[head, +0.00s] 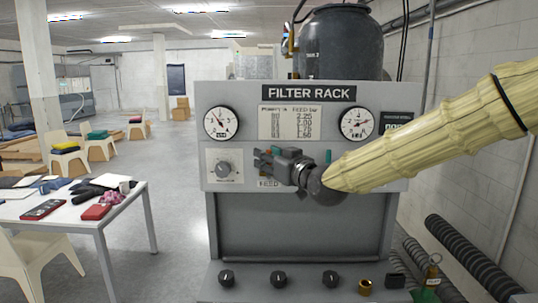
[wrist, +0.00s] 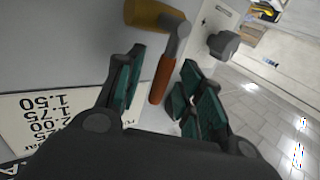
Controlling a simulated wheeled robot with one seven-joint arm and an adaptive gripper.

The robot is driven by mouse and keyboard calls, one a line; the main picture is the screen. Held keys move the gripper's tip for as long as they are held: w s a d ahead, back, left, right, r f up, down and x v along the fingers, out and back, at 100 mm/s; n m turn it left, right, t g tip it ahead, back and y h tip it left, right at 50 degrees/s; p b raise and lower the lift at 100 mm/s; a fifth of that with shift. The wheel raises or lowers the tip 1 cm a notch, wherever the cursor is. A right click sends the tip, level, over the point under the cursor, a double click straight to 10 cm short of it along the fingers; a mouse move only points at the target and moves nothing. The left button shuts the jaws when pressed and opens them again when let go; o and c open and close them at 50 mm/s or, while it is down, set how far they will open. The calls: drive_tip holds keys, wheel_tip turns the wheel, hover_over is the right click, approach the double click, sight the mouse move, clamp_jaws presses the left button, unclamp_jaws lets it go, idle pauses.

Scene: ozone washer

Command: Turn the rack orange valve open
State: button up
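The orange valve handle (wrist: 160,80) shows in the wrist view as a short orange grip on a grey lever, below a brass-coloured body (wrist: 152,14). My gripper (wrist: 163,70) has its teal-padded fingers apart, one on each side of the handle. Gaps show between the pads and the handle, and I cannot tell whether any pad touches it. In the head view my gripper (head: 262,160) is in front of the filter rack (head: 300,225), just right of the grey round knob (head: 222,169). The orange handle is hidden there behind my gripper.
Two gauges (head: 221,123) and a feed chart (head: 290,122) are on the panel above. Several black knobs (head: 279,279) line the lower ledge. A table with items (head: 127,206) stands left, ribbed hoses (head: 462,258) lie right. The aisle between table and rack is clear.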

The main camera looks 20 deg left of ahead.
clamp_jaws()
drive_tip(key=shift+w+f+b, duration=0.1)
drive_tip(key=shift+b, duration=0.25)
drive_tip(key=shift+d+f+m+y+b, duration=0.3)
drive_tip(key=shift+m+b, duration=0.3)
drive_tip(key=shift+b, duration=0.6)
drive_tip(key=d+m+t+b, duration=0.1)
drive_tip(key=m+b, duration=0.1)
drive_tip(key=b, duration=0.2)
drive_tip(key=d+m+t+b, duration=0.1)
drive_tip(key=m+t+b, duration=0.1)
drive_tip(key=m+b, duration=0.1)
drive_tip(key=w+d+f+m+t+b, duration=0.1)
drive_tip(key=m+t+b, duration=0.1)
drive_tip(key=b, duration=0.4)
drive_tip(key=shift+m+y, duration=0.3)
drive_tip(key=shift+m, duration=0.2)
drive_tip(key=shift+r+m+b, duration=0.1)
drive_tip(key=shift+m+b, duration=0.2)
drive_tip(key=shift+b, duration=0.05)
